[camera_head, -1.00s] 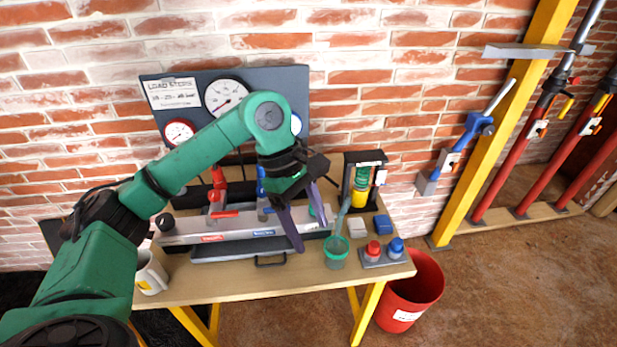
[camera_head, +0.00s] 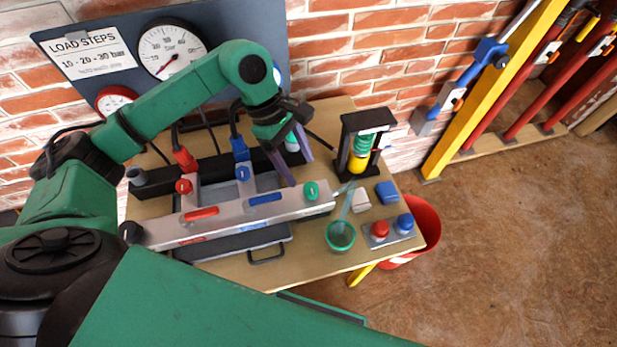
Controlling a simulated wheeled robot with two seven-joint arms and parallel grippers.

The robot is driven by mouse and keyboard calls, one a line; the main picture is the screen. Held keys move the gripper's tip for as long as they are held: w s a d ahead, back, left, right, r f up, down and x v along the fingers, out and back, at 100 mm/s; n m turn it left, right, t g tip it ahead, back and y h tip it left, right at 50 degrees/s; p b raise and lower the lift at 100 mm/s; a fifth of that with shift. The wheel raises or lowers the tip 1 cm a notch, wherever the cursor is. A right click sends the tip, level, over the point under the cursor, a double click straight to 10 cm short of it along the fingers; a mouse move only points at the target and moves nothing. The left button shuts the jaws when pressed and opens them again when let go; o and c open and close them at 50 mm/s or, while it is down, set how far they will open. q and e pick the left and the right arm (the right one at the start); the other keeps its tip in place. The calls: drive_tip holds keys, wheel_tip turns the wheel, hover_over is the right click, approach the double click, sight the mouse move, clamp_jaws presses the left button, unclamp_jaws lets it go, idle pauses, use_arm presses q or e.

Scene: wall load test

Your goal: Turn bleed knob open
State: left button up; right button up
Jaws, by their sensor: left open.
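The grey manifold (camera_head: 228,222) lies along the workbench with a red knob (camera_head: 183,186), a blue knob (camera_head: 242,173) and a green knob (camera_head: 312,190) on its top. The green knob, at the right end near the clear hose, appears to be the bleed knob; I cannot read a label. My left gripper (camera_head: 299,171) points down with its two purple fingers apart and empty. Its tips are just behind and left of the green knob in the picture, apart from it. My right gripper is not in view.
A clear hose (camera_head: 347,200) leads into a green-rimmed cup (camera_head: 340,237). Red and blue buttons (camera_head: 381,229) sit at the bench's right end. A black-framed pump (camera_head: 362,145) stands behind. Red and blue levers (camera_head: 265,198) lie on the manifold. A gauge panel (camera_head: 235,20) is behind.

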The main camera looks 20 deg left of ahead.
sight(310, 187)
use_arm(q)
drive_tip(key=p+x, duration=0.1)
drive_tip(key=x, duration=0.6)
drive_tip(key=shift+w+a, duration=0.1)
drive_tip(key=shift+w, duration=0.1)
drive_tip(key=shift+f, duration=0.15)
clamp_jaws()
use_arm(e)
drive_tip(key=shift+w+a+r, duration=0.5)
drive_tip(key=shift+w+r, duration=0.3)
